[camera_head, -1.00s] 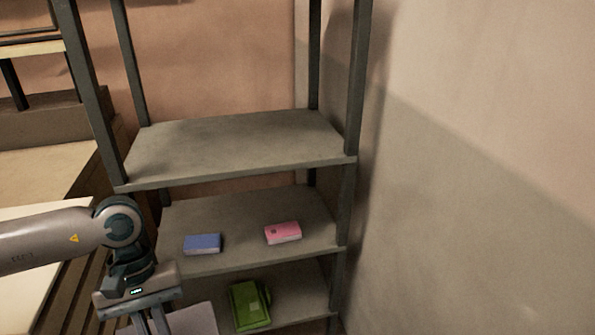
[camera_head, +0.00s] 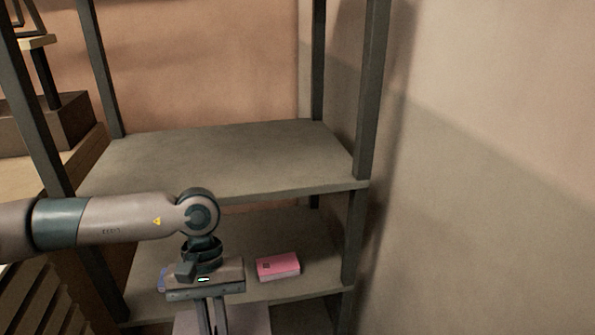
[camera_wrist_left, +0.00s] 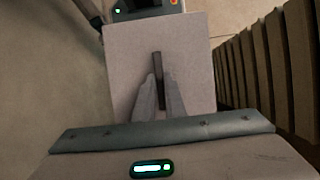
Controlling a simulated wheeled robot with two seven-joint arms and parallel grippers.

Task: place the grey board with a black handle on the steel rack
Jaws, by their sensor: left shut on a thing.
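The grey board (camera_wrist_left: 188,48) is in my left gripper (camera_wrist_left: 160,84), whose fingers are shut on its black handle (camera_wrist_left: 158,66) in the left wrist view. In the head view my left gripper (camera_head: 212,325) points down in front of the steel rack (camera_head: 366,95), and part of the board (camera_head: 250,318) shows at the bottom edge. The rack has a bare upper shelf (camera_head: 225,160) and a shelf below it (camera_head: 315,236). My right gripper is not in view.
A pink box (camera_head: 278,266) lies on the lower shelf. A blue box (camera_head: 163,279) is mostly hidden behind my left gripper. A wall (camera_head: 490,170) stands close on the rack's right. Slatted wooden furniture (camera_head: 40,300) is at the left.

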